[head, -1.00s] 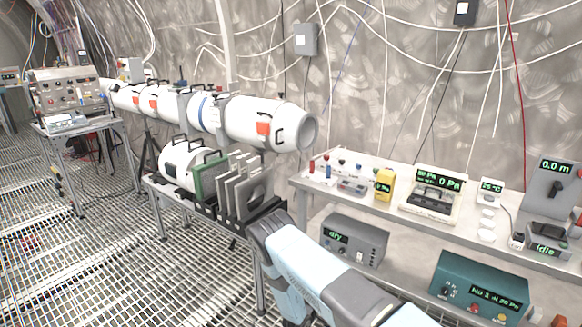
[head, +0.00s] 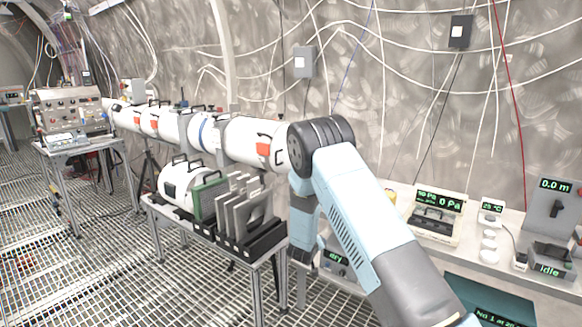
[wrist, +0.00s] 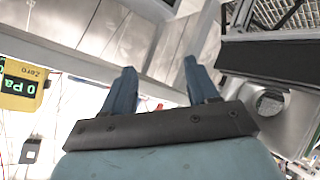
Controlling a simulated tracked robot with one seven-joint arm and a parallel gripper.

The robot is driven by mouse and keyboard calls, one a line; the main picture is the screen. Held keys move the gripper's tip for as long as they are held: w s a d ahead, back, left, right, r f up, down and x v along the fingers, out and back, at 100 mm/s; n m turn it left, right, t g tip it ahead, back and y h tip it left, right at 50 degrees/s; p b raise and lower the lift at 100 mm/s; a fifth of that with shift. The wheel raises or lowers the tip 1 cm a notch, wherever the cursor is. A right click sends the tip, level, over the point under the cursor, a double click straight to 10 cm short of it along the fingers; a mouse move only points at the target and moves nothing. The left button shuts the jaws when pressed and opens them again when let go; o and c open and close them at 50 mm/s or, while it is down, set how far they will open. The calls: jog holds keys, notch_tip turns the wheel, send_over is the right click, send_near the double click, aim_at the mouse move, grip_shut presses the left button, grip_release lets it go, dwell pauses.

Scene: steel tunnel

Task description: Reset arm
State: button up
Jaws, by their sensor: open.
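My gripper (wrist: 160,90) shows in the wrist view with its two blue fingers apart and nothing between them. Behind the fingers are a pale shelf edge and metal surfaces. In the head view my light-blue arm rises from the bottom right, bent at a dark joint in front of the white tube's end. My gripper itself is hidden or not clear in the head view.
A long white tube (head: 245,138) runs along the wall. Below it, a rack of grey plates (head: 258,210) stands on a metal table. Right of my arm, a bench carries a pressure gauge (head: 437,212). A yellow meter (wrist: 22,84) shows in the wrist view.

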jog(key=s+r+m+y, duration=0.1)
jog(key=s+r+y, duration=0.1)
jog(key=r, duration=0.8)
jog(key=s+r+y, duration=0.2)
jog(key=r, duration=0.7)
jog(key=s+d+r+g+y, duration=0.2)
jog(key=s+d+r, duration=0.2)
jog(key=s+r, duration=0.9)
jog(key=s+d+r+g, duration=0.1)
jog(key=s+d+r, duration=0.1)
jog(key=s+r, duration=0.4)
jog(key=s+d+r, duration=0.3)
jog(key=s+r, duration=0.1)
jog(key=s, duration=0.5)
jog(key=s+d+m+g+h, duration=0.1)
jog(key=s+d, duration=0.1)
jog(key=s, duration=0.7)
jog(key=s+d+m+g, duration=0.1)
jog(key=s+d, duration=0.1)
jog(key=s, duration=0.8)
jog(key=shift+d+r+h, duration=0.25)
jog(key=shift+d+h, duration=0.15)
jog(key=shift+c, duration=0.3)
